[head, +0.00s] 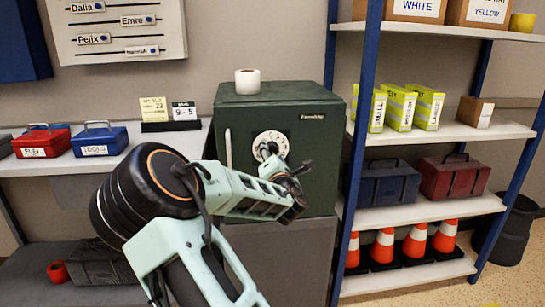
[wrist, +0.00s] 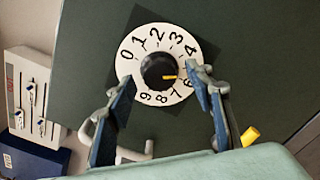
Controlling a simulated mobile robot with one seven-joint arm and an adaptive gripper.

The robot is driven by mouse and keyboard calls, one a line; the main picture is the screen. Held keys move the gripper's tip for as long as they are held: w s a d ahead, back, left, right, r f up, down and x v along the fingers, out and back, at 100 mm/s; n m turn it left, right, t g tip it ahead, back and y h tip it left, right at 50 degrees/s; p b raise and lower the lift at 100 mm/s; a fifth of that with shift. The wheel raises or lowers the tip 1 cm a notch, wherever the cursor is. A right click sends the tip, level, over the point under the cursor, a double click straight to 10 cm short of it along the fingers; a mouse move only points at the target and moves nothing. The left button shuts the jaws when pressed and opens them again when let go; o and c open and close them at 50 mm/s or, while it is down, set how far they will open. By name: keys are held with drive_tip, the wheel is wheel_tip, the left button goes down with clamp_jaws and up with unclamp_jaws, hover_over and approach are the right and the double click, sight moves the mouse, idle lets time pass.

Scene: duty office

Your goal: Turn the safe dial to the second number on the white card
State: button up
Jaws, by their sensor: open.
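The dark green safe (head: 315,165) stands on a grey cabinet. Its white dial (head: 271,143) is on the front, partly behind my gripper (head: 288,172). In the wrist view the dial (wrist: 141,60) carries numbers around a black knob (wrist: 153,66). My gripper (wrist: 161,80) is open, with one finger on each side of the knob. Contact cannot be told. The white card (head: 184,111) with a dark green top reads 9 - 5.
A cream card (head: 154,109) stands beside the white card. The safe's pale handle (head: 228,148) is left of the dial. A white roll (head: 247,82) sits on top. A blue-framed shelf (head: 362,130) stands close on the right. Red (head: 40,142) and blue (head: 98,139) boxes are left.

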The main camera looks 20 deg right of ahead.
drive_tip(key=v, duration=1.2)
drive_tip(key=shift+r, duration=0.1)
